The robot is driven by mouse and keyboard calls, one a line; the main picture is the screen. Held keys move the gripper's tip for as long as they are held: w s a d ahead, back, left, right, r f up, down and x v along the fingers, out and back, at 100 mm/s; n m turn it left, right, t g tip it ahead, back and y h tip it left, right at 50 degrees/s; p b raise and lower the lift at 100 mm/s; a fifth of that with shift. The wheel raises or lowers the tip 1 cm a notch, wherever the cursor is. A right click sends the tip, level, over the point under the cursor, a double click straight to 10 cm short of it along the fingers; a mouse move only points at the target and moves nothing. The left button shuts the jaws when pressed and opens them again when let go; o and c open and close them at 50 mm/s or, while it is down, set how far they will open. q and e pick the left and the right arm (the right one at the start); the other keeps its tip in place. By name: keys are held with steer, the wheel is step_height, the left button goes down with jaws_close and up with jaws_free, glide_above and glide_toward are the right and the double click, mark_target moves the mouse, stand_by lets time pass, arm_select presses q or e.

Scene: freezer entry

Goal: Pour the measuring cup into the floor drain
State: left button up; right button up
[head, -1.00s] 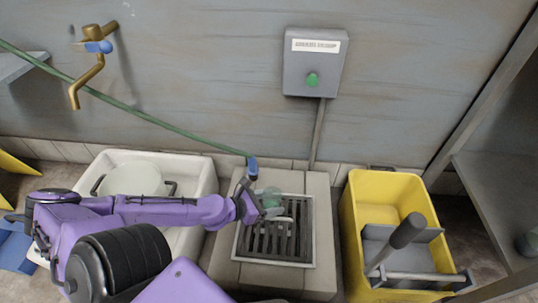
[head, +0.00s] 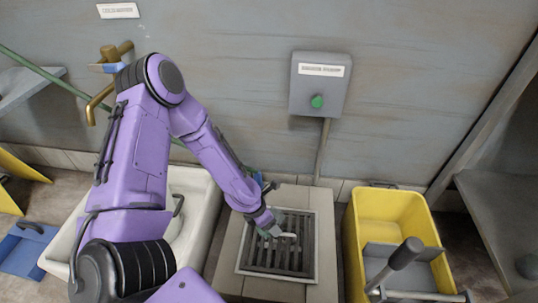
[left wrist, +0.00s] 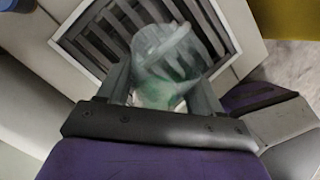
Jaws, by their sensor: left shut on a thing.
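The clear measuring cup (left wrist: 168,62) is between the fingers of my left gripper (left wrist: 162,92) in the left wrist view. Something greenish shows in its lower part; whether it is liquid is unclear. In the head view, my left gripper (head: 270,228) is shut on the cup above the floor drain (head: 279,250), near the grate's upper left part. The cup is small and mostly hidden there, with a pale curved part showing. Its exact tilt is hard to tell. The drain's dark slotted grate also shows behind the cup in the left wrist view (left wrist: 105,38). My right gripper is out of view.
A white basin (head: 205,210) stands left of the drain, partly behind my arm. A yellow mop bucket (head: 385,210) with a grey-handled wringer stands right. A green hose (head: 45,70) crosses the wall near a brass tap (head: 100,100). A grey button box (head: 319,85) hangs above the drain.

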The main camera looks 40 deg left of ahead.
arm_select(q)
steer(key=shift+g+y+p, duration=0.3)
steer(key=shift+g+p, duration=0.1)
steer(key=shift+g, duration=0.6)
steer(key=shift+f+g, duration=0.15)
steer(key=shift+g, duration=0.35)
steer(key=g+y+p, duration=0.1)
steer(key=g+p, duration=0.1)
steer(key=p, duration=0.1)
steer(key=shift+w+f, duration=0.15)
steer(key=shift+w, duration=0.05)
steer(key=f+g+b, duration=0.1)
steer(key=g+b, duration=0.1)
steer(key=g, duration=0.1)
steer(key=shift+w+d+f+n+g+y, duration=0.15)
steer(key=shift+w+f+n+g+y, duration=0.15)
steer(key=shift+w+f+n, duration=0.1)
steer(key=shift+w+r+g+b, duration=0.25)
steer(key=shift+g+b, duration=0.65)
steer(key=shift+b, duration=0.2)
steer(key=shift+r+g+b, duration=0.1)
steer(key=shift+g+b, duration=0.2)
steer(key=shift+b, duration=0.1)
steer(key=shift+r+g+y+b, duration=0.3)
steer(key=shift+b, duration=0.1)
steer(key=shift+w+d+r, duration=0.1)
steer(key=shift+w+r, duration=0.05)
steer(key=shift+r, duration=0.05)
